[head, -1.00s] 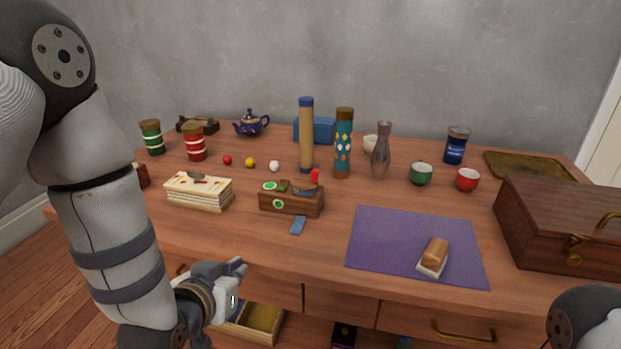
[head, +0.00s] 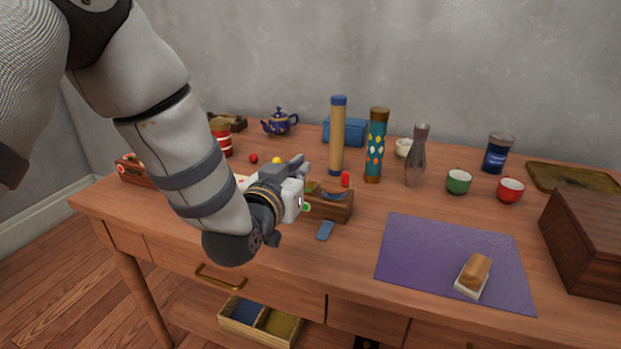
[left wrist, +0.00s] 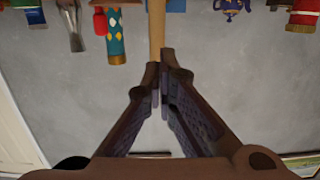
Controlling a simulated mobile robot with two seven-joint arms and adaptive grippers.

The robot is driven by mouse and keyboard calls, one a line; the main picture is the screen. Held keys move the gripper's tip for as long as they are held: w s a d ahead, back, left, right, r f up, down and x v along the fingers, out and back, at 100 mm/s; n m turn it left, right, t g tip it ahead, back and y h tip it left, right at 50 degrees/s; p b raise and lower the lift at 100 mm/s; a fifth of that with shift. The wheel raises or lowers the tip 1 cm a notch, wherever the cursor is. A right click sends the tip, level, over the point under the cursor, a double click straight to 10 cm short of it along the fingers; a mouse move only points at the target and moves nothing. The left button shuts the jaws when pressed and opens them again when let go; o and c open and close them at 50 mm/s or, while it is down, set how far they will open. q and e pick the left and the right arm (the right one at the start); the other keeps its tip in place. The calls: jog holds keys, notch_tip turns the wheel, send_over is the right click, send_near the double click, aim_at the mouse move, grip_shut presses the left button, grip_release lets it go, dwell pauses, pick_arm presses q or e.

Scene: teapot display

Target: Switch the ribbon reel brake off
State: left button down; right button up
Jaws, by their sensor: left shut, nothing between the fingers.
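A wooden unit (head: 330,206) with green round marks, a dark curved part and a red knob (head: 345,180) stands mid-table. Its left part is hidden behind my left gripper. A second wooden box (head: 133,171) with a red round mark sits at the left table end, partly behind my arm. I cannot tell which of them carries the ribbon reel brake. My left gripper (head: 298,162) is shut and empty, above the wooden unit's left end. In the left wrist view, which looks upside down, its fingers (left wrist: 160,80) meet before the tan tube (left wrist: 157,30). My right gripper is out of view.
A tan tube (head: 338,135), teal patterned tube (head: 376,145) and glass vase (head: 417,158) stand behind the unit. A blue tag (head: 325,230) lies in front. A purple mat (head: 420,250) bears a brown-and-white block (head: 474,275).

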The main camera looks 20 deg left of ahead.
pick_arm(q)
send_over(310, 191)
jog(key=shift+s+f+b, duration=0.1)
jog(key=shift+f+b, duration=0.2)
jog(key=shift+f, duration=0.2)
notch_tip(310, 191, down, 3)
jog(key=shift+r, duration=0.1)
jog(key=shift+f, duration=0.5)
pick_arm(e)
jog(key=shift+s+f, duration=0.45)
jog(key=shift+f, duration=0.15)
